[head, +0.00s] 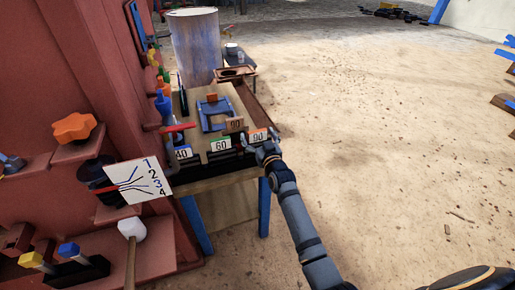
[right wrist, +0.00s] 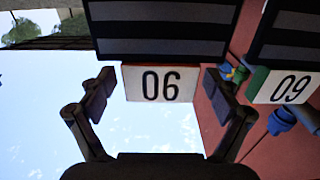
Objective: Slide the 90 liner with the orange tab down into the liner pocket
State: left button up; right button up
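The 90 liner's white label with orange edges (head: 258,137) is at the right of the bench's front row. In the right wrist view the label (right wrist: 160,84) appears upside down, below a dark ribbed liner body (right wrist: 165,32). My right gripper (head: 265,148) is at this label. In the right wrist view its fingers (right wrist: 157,95) are open on either side of the label, with a gap at each side. A blue frame (head: 204,116) with an orange block on top stands on the bench; I cannot tell if it is the pocket. My left gripper is not in view.
The green-edged 60 label (head: 220,144) and blue-edged 40 label (head: 182,152) stand to the left on the bench. A brown 90 sign (head: 235,124) is just behind. The red machine (head: 75,80) fills the left. Open floor (head: 390,150) lies right.

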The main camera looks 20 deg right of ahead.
jog(key=c, duration=1.7)
jog(key=shift+w+r, duration=0.1)
jog(key=shift+r, duration=0.2)
